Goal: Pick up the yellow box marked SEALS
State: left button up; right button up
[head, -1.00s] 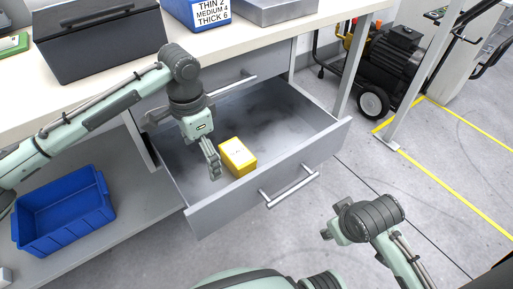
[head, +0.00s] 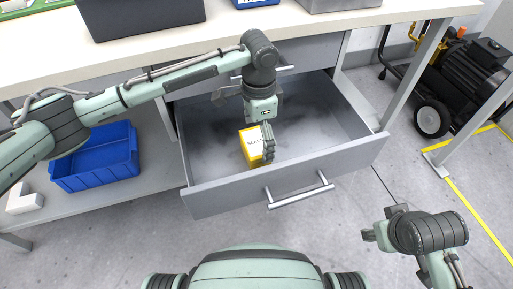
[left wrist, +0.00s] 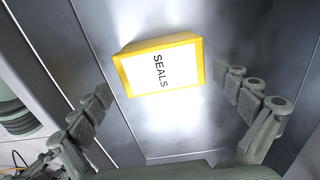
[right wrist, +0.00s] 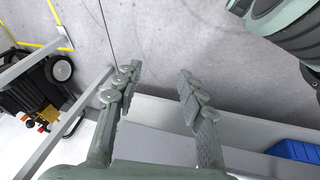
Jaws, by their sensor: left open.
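The yellow box (head: 252,146) with the SEALS label lies in the open grey drawer (head: 310,115), near its front left part. In the left wrist view the box (left wrist: 191,48) shows its white SEALS label and lies ahead of the spread fingers. My left gripper (head: 267,143) reaches down into the drawer at the box's right side and partly covers it in the head view. It is open and empty. In the left wrist view the left gripper (left wrist: 165,95) shows a finger on each side, apart from the box. My right gripper (right wrist: 157,80) is open and empty over the floor, away from the drawer.
The drawer front with its handle (head: 300,190) borders the box's space. The worktop (head: 225,45) overhangs the drawer's back. A blue bin (head: 97,158) sits on the lower shelf at left. A wheeled black machine (head: 465,80) stands at right.

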aim_at(256, 142)
pick_arm(q)
jog(key=f, duration=0.4)
jog(key=shift+a, duration=0.4)
jog(key=shift+f, duration=0.15)
pick_arm(e)
jog(key=shift+w+a+r+t, duration=0.2)
jog(key=shift+w+a+t, duration=0.15)
jog(key=shift+w, duration=0.15)
jog(key=shift+w+a+r+t, duration=0.15)
jog(key=shift+w+a+t, duration=0.1)
jog(key=shift+w+a, duration=0.15)
pick_arm(q)
jog(key=shift+c, duration=0.5)
pick_arm(e)
jog(key=shift+d, duration=0.1)
pick_arm(q)
jog(key=c, duration=0.9)
jog(key=shift+c, duration=0.8)
jog(key=shift+r, duration=0.2)
